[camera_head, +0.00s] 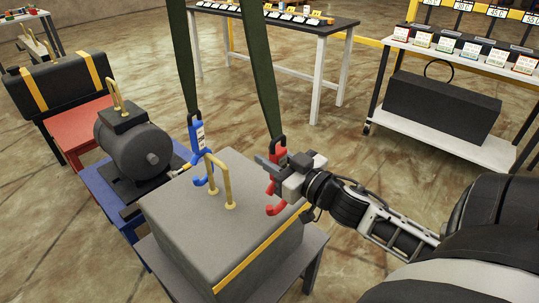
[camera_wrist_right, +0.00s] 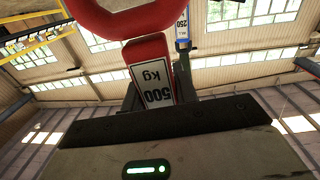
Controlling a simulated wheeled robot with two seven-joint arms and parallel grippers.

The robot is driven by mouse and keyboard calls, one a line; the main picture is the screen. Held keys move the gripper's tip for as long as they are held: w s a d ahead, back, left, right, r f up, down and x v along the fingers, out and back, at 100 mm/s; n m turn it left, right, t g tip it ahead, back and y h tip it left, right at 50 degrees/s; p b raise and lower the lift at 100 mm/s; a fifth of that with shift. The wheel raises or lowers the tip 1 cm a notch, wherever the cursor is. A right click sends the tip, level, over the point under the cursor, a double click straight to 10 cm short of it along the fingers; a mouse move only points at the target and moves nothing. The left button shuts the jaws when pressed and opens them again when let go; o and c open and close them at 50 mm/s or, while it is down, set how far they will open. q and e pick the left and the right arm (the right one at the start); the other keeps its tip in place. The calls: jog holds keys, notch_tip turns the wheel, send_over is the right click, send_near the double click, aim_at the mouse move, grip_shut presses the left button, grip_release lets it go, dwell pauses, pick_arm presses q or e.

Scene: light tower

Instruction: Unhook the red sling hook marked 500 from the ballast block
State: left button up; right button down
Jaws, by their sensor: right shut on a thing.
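The red sling hook (camera_head: 274,208) hangs on a green strap at the right side of the ballast block (camera_head: 185,230). Its 500 kg label (camera_wrist_right: 153,85) shows in the right wrist view. My right gripper (camera_head: 272,170) is shut on this hook, coming in from the right. The hook's curved tip is apart from the brass lifting loop (camera_head: 228,185) on top of the grey block. The blue sling hook (camera_head: 198,150) hangs on the other green strap, just left of the loop; I cannot tell whether it touches it. My left gripper is not in view.
A dark motor (camera_head: 135,150) sits on a blue stand at the left. Behind it are a red stand and a black case (camera_head: 60,82). A white shelf (camera_head: 475,150) with a dark case stands at the right. A long table (camera_head: 280,20) stands at the back, with open floor in front.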

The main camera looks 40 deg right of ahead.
jog(key=shift+r, duration=0.15)
jog(key=c, duration=1)
grip_release()
jog(key=shift+f, duration=0.25)
jog(key=s+d, duration=0.1)
jog(key=s, duration=1.5)
jog(key=w+a+f+m+g+h, duration=0.25)
jog(key=a+f, duration=0.25)
jog(key=f, duration=0.4)
jog(key=a+f+n+g+y, duration=0.1)
jog(key=a+f, duration=0.1)
jog(key=a, duration=0.3)
jog(key=a+f+n+g+y, duration=0.1)
jog(key=a+f+g+y, duration=0.1)
jog(key=a, duration=0.4)
jog(key=w+a+f+n+g+y, duration=0.1)
jog(key=a+f+g, duration=0.1)
jog(key=a+f, duration=0.2)
jog(key=shift+a+f, duration=0.15)
jog(key=shift+a, duration=0.8)
jog(key=shift+y, duration=0.25)
